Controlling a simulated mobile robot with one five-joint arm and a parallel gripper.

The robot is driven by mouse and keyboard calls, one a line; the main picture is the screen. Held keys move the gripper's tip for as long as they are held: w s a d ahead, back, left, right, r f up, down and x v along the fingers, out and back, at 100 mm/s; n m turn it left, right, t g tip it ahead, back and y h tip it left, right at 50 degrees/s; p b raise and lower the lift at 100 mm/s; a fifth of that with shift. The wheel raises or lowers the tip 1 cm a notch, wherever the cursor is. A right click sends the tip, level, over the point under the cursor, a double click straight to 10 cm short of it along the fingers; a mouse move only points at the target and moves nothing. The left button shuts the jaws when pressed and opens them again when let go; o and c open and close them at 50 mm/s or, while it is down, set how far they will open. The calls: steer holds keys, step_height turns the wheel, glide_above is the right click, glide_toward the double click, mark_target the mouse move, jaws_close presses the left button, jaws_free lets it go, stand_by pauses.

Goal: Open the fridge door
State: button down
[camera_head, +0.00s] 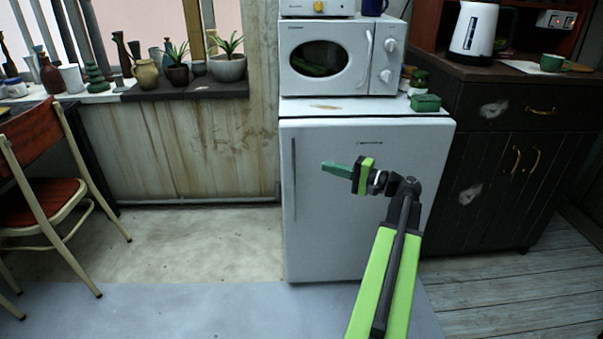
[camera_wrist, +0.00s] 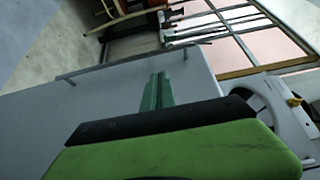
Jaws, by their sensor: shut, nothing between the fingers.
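The white fridge (camera_head: 345,235) stands in the middle of the head view, and its door is closed. Its handle (camera_head: 294,178) is a thin upright bar along the door's left edge. My gripper (camera_head: 328,166) is in front of the upper door, to the right of the handle and apart from it. Its green fingers point left and are shut with nothing between them. In the wrist view the fingers (camera_wrist: 157,92) point up towards the handle bar (camera_wrist: 130,63), with a gap between. The door (camera_wrist: 95,110) fills the left and middle there.
A white microwave (camera_head: 340,55) and a green box (camera_head: 425,103) stand on the fridge. A dark cabinet (camera_head: 500,160) is close on the right. A chair (camera_head: 45,190) stands far left. The floor (camera_head: 190,240) left of the fridge is clear.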

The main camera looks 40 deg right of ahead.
glide_toward(286, 156)
steer(key=x, duration=0.4)
steer(key=shift+w+r, duration=0.1)
steer(key=shift+w, duration=0.05)
